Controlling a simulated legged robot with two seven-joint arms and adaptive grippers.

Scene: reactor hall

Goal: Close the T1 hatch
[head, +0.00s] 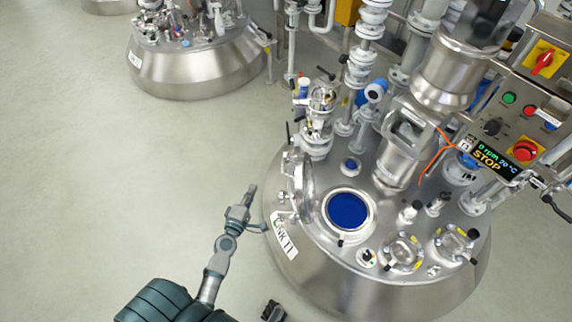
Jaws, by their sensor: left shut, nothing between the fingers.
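The steel T1 tank (330,285) stands right of centre, with a white label (285,238) on its side. Its round hatch opening (347,211) is uncovered and shows deep blue inside. The hatch lid (299,187) appears to stand upright, seen nearly edge-on, at the left of the opening. My left gripper (249,193) is shut and empty, left of the tank and the lid. It looks apart from the lid, with floor behind it. A small dark piece at the bottom edge (272,311) may be the tip of my right gripper; its jaws cannot be made out.
Pipes and valves (365,75) rise behind the opening. A stirrer drive (440,75) and a control panel (520,110) with a STOP display stand at the right. Small ports (403,251) sit on the tank's front. Another tank (195,70) stands behind. The floor at left is clear.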

